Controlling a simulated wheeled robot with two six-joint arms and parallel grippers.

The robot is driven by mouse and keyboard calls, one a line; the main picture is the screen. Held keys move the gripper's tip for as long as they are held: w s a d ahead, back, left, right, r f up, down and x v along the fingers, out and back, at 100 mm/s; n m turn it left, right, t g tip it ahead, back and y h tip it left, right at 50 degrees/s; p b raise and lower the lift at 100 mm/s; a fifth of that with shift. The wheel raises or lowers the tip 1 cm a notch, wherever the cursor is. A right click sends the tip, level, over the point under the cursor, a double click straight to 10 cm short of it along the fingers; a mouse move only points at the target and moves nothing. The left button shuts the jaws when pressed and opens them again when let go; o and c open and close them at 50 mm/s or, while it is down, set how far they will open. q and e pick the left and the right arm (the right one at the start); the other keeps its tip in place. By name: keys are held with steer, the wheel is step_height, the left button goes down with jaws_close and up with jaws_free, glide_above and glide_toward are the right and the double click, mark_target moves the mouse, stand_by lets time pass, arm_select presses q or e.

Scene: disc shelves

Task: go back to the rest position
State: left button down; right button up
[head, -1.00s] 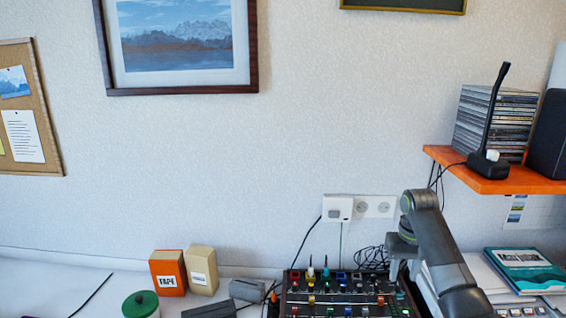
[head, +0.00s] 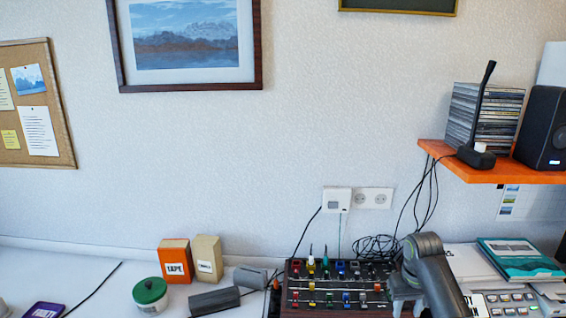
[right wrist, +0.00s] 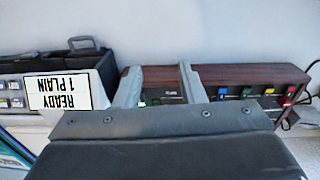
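My right arm (head: 432,275) comes up from the bottom edge of the head view, in front of the right end of the mixer-like box (head: 337,296) with coloured knobs. Its gripper is not clearly seen there. In the right wrist view the two fingers of my right gripper (right wrist: 160,86) stand apart with nothing between them. The wood-edged box (right wrist: 240,76) lies beyond the fingers. My left gripper is not in the head view.
An orange shelf (head: 490,172) with stacked discs (head: 500,118) and a speaker (head: 541,128) juts from the wall at right. On the table stand a TAPE box (head: 175,262), a green-lidded jar (head: 150,294) and a grey device with a READY 1 PLAIN label (right wrist: 58,91).

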steer(key=shift+t, duration=0.8)
steer(key=s+f, duration=0.4)
steer(key=s, duration=0.2)
steer(key=s+f, duration=0.4)
steer(key=s, duration=0.2)
steer(key=s+f, duration=0.4)
steer(key=s, duration=0.3)
steer(key=shift+a+f, duration=0.15)
steer(key=shift+f, duration=0.25)
steer(key=s+r+t+h, duration=0.1)
steer(key=s+r, duration=0.1)
steer(key=s, duration=0.8)
steer(key=s+r+t, duration=0.1)
steer(key=s+r, duration=0.1)
steer(key=s, duration=0.8)
step_height(320, 180, down, 24)
steer(key=d+g, duration=0.2)
steer(key=s+a+f, duration=0.2)
steer(key=s+f, duration=1.3)
steer(key=f, duration=0.1)
steer(key=shift+f+g, duration=0.25)
steer(key=shift+g, duration=0.15)
